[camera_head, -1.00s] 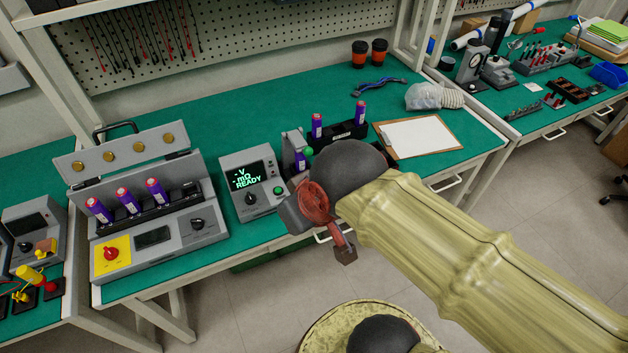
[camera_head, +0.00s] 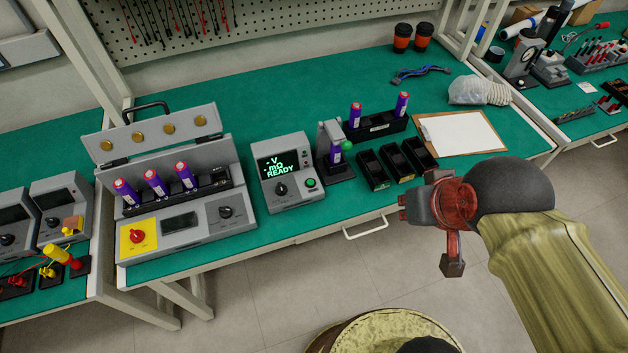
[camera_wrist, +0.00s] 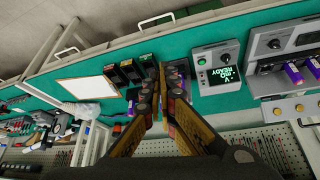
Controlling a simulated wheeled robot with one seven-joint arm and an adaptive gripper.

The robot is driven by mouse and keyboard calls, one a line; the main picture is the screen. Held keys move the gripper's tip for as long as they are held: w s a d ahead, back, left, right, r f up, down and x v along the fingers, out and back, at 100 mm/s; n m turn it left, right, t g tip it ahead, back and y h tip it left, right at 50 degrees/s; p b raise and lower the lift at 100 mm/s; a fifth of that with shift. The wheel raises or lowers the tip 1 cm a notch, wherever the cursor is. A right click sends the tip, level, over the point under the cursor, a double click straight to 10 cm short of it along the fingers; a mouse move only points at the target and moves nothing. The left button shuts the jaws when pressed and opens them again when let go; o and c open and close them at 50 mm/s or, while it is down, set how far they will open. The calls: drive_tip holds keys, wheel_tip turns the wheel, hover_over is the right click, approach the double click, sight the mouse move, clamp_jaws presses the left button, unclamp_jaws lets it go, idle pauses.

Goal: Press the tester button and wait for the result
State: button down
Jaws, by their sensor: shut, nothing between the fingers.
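The tester (camera_head: 281,174) is a grey box on the green bench. Its screen (camera_head: 281,165) shows "-V", "-mΩ" and "READY". A green button (camera_head: 311,183) sits at its lower right, beside a dark knob. The tester shows upside down in the wrist view (camera_wrist: 216,68).
Black bins (camera_head: 395,160), a cell rack (camera_head: 377,126) and a clipboard (camera_head: 462,133) lie right of the tester. A grey charger-like case (camera_head: 180,225) with several purple cells stands at left. Bare green bench shows in front of the bins.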

drive_tip(key=w+d+r+n+t+h+p, duration=0.1)
drive_tip(key=w+d+n+p, duration=0.1)
drive_tip(key=w, duration=0.5)
drive_tip(key=w+d+r+n+t+h+p, duration=0.1)
drive_tip(key=w+d+r, duration=0.15)
drive_tip(key=w, duration=0.45)
drive_tip(key=w+a+f+n+t+y+p, duration=0.1)
drive_tip(key=w+a+f+n+p, duration=0.1)
drive_tip(key=w+n, duration=0.35)
drive_tip(key=w+a+f+n+t+p, duration=0.1)
drive_tip(key=w+a+f+n+p, duration=0.1)
drive_tip(key=w, duration=0.7)
drive_tip(key=w+a+f+n+y+p, duration=0.3)
drive_tip(key=w+a+f+n+y, duration=0.15)
drive_tip(key=a+f, duration=0.2)
drive_tip(key=s+a+f+n+g+y+p, duration=0.1)
drive_tip(key=s+a+f+n+g+y, duration=0.3)
drive_tip(key=a+f, duration=0.5)
drive_tip(key=shift+s+a+f+n+g+p, duration=0.4)
drive_tip(key=shift+s+a+n, duration=0.5)
drive_tip(key=shift+s, duration=0.3)
